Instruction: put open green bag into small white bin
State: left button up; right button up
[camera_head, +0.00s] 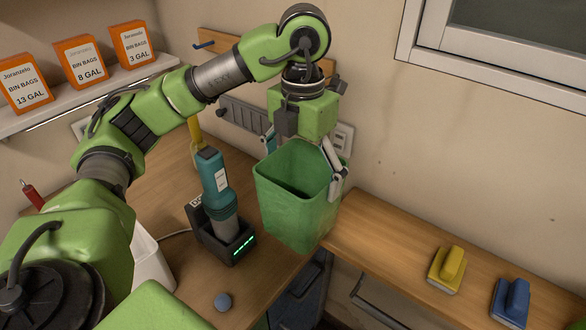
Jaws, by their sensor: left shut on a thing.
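The open green bag (297,215) hangs upright with its mouth up, above the wooden counter near its right end. My left gripper (303,160) comes down from above at the bag's rim, with its fingers at the two sides of the mouth, and is shut on the bag. The small white bin (150,262) stands at the lower left, mostly hidden behind my left arm. Its opening cannot be seen clearly. My right gripper is not in view.
A teal hand tool (213,175) stands in a black charging dock (228,240) between bin and bag. Orange bin-bag boxes (80,62) line the shelf.

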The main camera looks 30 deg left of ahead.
pick_arm(q)
notch_tip(320, 180, up, 6)
jog(key=s+d+p, duration=0.1)
jog(key=p, duration=0.3)
jog(key=shift+d, duration=0.25)
jog(key=shift+s+f, duration=0.1)
